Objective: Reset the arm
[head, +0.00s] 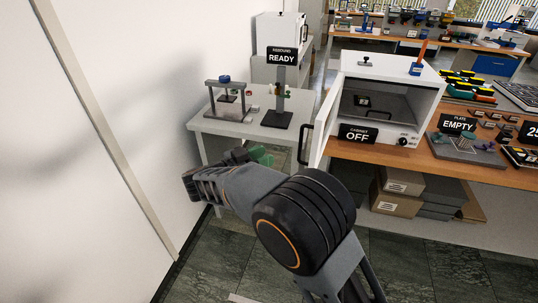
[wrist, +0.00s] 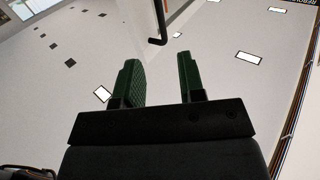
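My arm reaches forward from the bottom of the head view. My gripper (head: 262,156) is at its far end, in front of the small white table and left of the open cabinet door. In the wrist view my gripper (wrist: 160,66) shows two dark green fingers standing apart with nothing between them. A dark bent bar (wrist: 158,28), seemingly the cabinet door's handle, shows beyond the fingertips. The background there is pale with bright panels, like a ceiling.
The white cabinet (head: 388,98), labelled OFF, stands with its door (head: 324,122) swung open beside my gripper. A press (head: 228,98) and a READY sign post (head: 281,95) stand on the white table (head: 213,125). A white wall (head: 85,180) bounds the left.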

